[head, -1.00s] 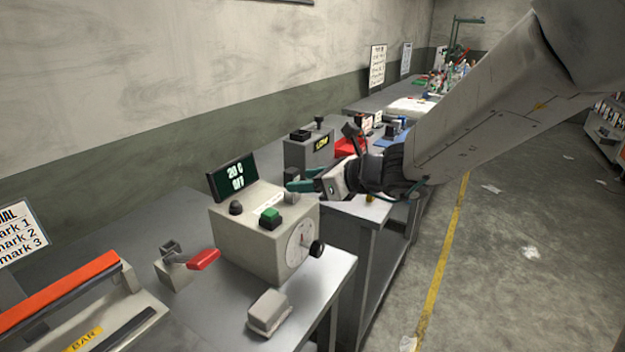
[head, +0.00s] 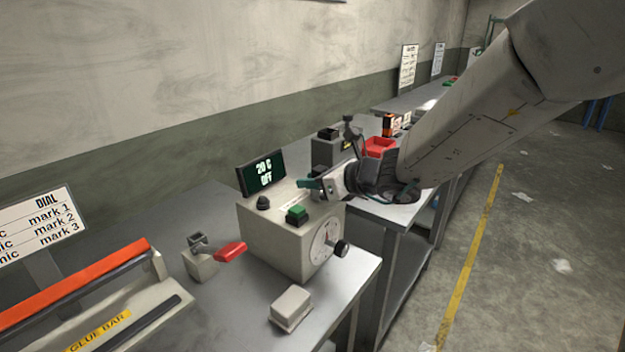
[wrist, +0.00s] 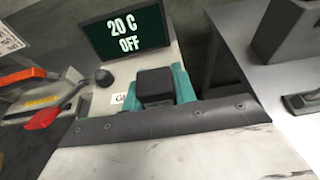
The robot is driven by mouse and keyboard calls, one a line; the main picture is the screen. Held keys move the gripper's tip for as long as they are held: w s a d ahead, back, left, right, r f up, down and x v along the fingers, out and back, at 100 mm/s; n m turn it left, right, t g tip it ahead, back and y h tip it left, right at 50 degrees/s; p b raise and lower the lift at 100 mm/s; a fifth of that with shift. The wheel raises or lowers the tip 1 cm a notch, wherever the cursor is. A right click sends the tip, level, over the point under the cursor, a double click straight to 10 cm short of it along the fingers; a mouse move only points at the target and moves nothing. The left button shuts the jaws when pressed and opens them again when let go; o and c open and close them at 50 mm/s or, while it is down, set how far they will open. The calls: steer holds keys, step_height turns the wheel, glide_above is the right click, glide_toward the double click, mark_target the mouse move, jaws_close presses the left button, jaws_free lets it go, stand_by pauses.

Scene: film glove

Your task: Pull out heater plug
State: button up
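The heater unit (head: 275,245) is a beige box on the bench with a dial on its front. Its display (head: 262,173) reads 20 C OFF, and it also shows in the wrist view (wrist: 123,34). My gripper (head: 318,187) is over the back right of the unit, teal fingers pointing left. In the wrist view, a dark block (wrist: 155,86), perhaps the plug, sits between the fingers. Contact on both sides, and whether the block is still seated, cannot be told.
A green button (head: 297,214) and black knob (head: 263,203) stand on the unit's top. A red-handled lever (head: 230,251), an orange-topped glue bar (head: 75,283) and a small beige box (head: 290,308) are nearby. Another bench with a red bin (head: 380,147) stands behind.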

steer(key=shift+r, duration=0.5)
steer(key=shift+c, duration=0.2)
stand_by(0.3)
steer(key=shift+r, duration=2.05)
steer(key=shift+r, duration=1.5)
